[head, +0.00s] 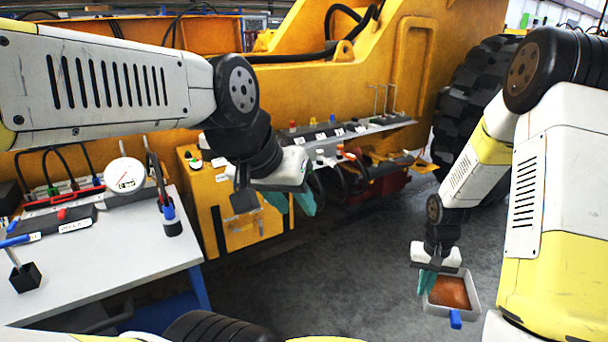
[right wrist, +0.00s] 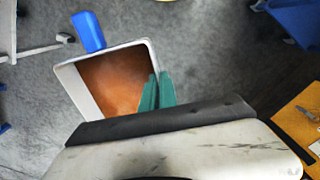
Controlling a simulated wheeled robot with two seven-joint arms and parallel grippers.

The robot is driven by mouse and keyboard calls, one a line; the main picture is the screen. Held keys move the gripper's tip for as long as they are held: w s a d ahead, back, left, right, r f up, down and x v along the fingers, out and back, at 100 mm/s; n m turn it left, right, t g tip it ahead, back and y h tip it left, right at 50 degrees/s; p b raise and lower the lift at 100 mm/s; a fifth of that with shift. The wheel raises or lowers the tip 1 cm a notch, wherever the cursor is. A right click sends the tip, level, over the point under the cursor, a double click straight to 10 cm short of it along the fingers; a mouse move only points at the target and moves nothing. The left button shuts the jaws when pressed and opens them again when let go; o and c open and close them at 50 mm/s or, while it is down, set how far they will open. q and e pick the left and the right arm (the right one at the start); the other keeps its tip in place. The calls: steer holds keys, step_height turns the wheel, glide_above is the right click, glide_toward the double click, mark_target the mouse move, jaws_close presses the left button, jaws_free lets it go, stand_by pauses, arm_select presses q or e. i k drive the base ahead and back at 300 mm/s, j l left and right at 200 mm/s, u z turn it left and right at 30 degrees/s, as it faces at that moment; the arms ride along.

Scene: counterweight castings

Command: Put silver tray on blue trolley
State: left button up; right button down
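A pale grey, silver-looking tray (head: 470,290) with a rust-brown inside and a blue handle is at the lower right of the head view. It also shows in the right wrist view (right wrist: 77,88). My right gripper (head: 428,281) has its teal fingers on either side of one tray wall, closed on it. The fingers (right wrist: 157,92) partly cover that wall. The tray appears held over the grey floor; its height is unclear. My left gripper (head: 292,202) is empty, its teal fingers apart, in front of the yellow machine. I cannot make out the blue trolley for certain; blue parts (right wrist: 297,18) show at the wrist view's upper right.
A white-topped workbench (head: 130,250) with a gauge (head: 124,175) and tools stands at the left. A large yellow vehicle (head: 290,90) with a black tyre (head: 470,95) fills the back. A yellow cabinet (head: 225,205) stands beside the bench. Grey floor (head: 340,270) is clear in the middle.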

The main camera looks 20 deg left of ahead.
mark_target(113, 263)
steer(key=k+u, duration=0.15)
steer(key=u, duration=0.3)
steer(key=k+u, duration=0.1)
steer(key=u, duration=0.4)
steer(key=k+j+u, duration=0.1)
steer(key=u, duration=0.35)
steer(key=k+j+u, duration=0.1)
steer(key=u, duration=0.35)
